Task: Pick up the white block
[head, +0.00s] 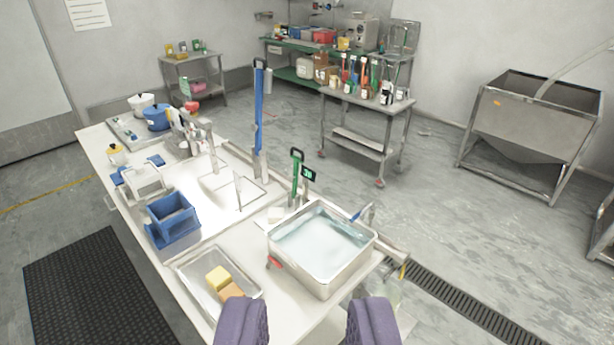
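A small whitish block-like shape (275,214) lies on the table (215,232) just left of the steel water basin's far corner. It is small and pale against the bright tabletop, so I cannot be sure it is the white block. My gripper (307,308) shows as two purple fingers at the bottom of the view. The fingers are wide apart with nothing between them. They are on the near side of the basin, well short of the whitish shape.
The steel basin (276,253) holds water. Left of it, a metal tray (190,272) holds a yellow block (217,278) and an orange-brown block (231,291). A blue bin (172,219), a green upright tool (296,176) and a tall blue tool (259,110) stand farther back.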

